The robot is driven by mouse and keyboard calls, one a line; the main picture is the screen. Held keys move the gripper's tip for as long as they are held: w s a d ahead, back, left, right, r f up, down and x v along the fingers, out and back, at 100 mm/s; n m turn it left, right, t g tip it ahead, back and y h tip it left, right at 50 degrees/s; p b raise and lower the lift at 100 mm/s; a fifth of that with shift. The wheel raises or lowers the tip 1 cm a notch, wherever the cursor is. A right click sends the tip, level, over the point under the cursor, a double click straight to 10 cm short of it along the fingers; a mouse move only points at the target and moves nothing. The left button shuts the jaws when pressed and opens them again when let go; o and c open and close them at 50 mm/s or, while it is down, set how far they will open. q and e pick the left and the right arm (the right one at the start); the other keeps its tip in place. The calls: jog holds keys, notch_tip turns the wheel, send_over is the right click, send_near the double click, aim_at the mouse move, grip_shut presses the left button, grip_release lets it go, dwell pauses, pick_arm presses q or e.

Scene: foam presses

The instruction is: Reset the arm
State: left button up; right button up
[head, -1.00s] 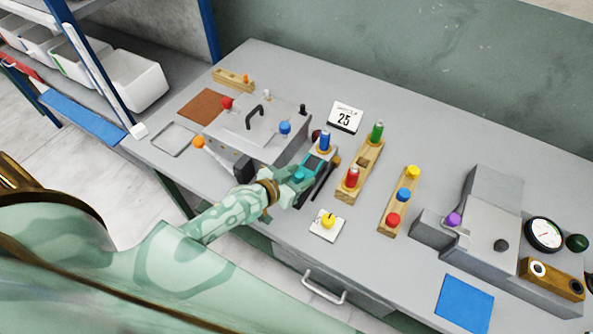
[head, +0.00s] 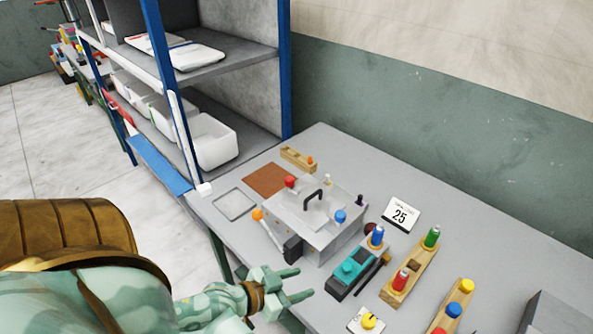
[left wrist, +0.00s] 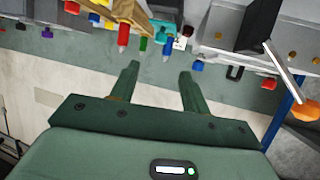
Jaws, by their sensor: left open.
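My left gripper (head: 298,284) is open and empty at the front edge of the table, beside the grey press box (head: 318,220) and left of the teal device (head: 352,272). In the left wrist view its two fingers (left wrist: 158,82) stand apart with nothing between them. My left arm comes in from the lower left in the head view. My right gripper is in neither view.
The press box carries a black handle, red and blue knobs and an orange-ended lever (head: 268,225). Wooden blocks (head: 418,268) with coloured pegs and a calendar card (head: 400,214) stand to the right. A shelf (head: 215,68) with white bins (head: 212,143) stands behind left.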

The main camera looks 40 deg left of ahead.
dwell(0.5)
pick_arm(q)
jog(key=s+a+f+g+y+b, duration=0.1)
jog(key=s+a+f+g+b, duration=0.15)
jog(key=s+f, duration=0.55)
jog(key=s+a+f+g+y+b, duration=0.1)
jog(key=s+a+f+g+y, duration=0.2)
jog(key=f, duration=0.9)
jog(key=s+a+f+g+b, duration=0.1)
jog(key=s+a+f+g, duration=0.1)
jog(key=s+f, duration=0.55)
jog(key=s+d+f+g+b, duration=0.35)
jog(key=s+f, duration=0.45)
jog(key=f, duration=0.4)
jog(key=s+d+f+g+b, duration=0.1)
jog(key=s+d+f+b, duration=0.1)
jog(key=d+f+b, duration=0.2)
notch_tip(320, 180, down, 2)
jog(key=shift+s+d+f, duration=0.15)
jog(key=shift+s+d, duration=0.2)
jog(key=shift+d, duration=0.9)
